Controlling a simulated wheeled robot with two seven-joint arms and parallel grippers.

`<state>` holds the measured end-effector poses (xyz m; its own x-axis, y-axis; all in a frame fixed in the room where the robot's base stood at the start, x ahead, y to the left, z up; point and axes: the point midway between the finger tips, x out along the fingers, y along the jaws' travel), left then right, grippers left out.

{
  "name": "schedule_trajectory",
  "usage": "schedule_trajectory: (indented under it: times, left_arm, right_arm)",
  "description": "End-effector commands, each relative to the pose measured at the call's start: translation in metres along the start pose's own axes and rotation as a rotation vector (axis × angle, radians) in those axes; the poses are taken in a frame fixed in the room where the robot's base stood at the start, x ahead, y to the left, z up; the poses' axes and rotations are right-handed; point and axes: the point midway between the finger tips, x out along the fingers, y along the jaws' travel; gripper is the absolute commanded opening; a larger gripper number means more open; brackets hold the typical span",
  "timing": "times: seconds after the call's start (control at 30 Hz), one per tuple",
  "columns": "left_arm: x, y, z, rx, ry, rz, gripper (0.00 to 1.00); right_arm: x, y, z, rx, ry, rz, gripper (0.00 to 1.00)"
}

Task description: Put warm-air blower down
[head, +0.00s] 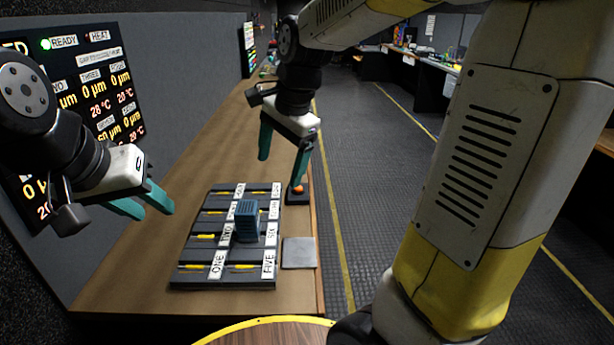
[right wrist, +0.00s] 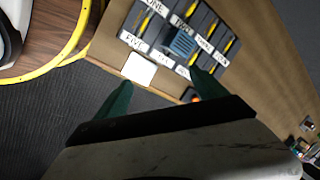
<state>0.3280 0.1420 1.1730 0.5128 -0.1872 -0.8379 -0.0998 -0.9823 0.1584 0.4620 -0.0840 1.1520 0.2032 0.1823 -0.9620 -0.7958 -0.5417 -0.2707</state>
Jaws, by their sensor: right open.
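A blue ribbed block (head: 247,218), which looks like the warm-air blower, sits on a dark labelled board (head: 196,250) on the bench. It also shows on the board in the right wrist view (right wrist: 181,43). My right gripper (head: 282,165) is open and empty above the far right part of the board, apart from the block. Its two teal fingers are spread in the right wrist view (right wrist: 162,94), with the block beyond and between them. My left gripper (head: 158,212) is open and empty, left of the board in the head view.
A square grey plate (head: 298,253) lies right of the board. An orange button (head: 297,189) on a dark base is near the bench edge. Several yellow-handled pieces lie in the board. A display panel (head: 100,90) stands on the left. Bare bench (head: 150,250) lies left of the board.

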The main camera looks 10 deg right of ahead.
Motion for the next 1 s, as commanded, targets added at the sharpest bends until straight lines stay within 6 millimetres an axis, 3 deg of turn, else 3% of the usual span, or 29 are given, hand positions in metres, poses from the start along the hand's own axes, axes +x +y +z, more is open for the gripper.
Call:
schedule_trajectory:
  times: [0.03, 0.2, 0.43, 0.63, 1.0]
  left_arm:
    - [0.0, 0.0, 0.0, 0.0, 0.0, 0.0, 0.36]
    - [0.0, 0.0, 0.0, 0.0, 0.0, 0.0, 0.36]
    - [0.0, 0.0, 0.0, 0.0, 0.0, 0.0, 0.36]
    - [0.0, 0.0, 0.0, 0.0, 0.0, 0.0, 0.36]
    - [0.0, 0.0, 0.0, 0.0, 0.0, 0.0, 0.36]
  right_arm:
    - [-0.014, 0.016, 0.0, -0.09, 0.011, -0.038, 0.82]
    - [-0.042, 0.063, 0.009, -0.454, 0.086, -0.133, 0.82]
    - [-0.057, 0.115, 0.023, -0.866, 0.235, -0.178, 0.82]
    - [-0.058, 0.132, 0.029, -1.029, 0.302, -0.172, 0.82]
    - [-0.058, 0.133, 0.029, -1.045, 0.307, -0.17, 0.82]
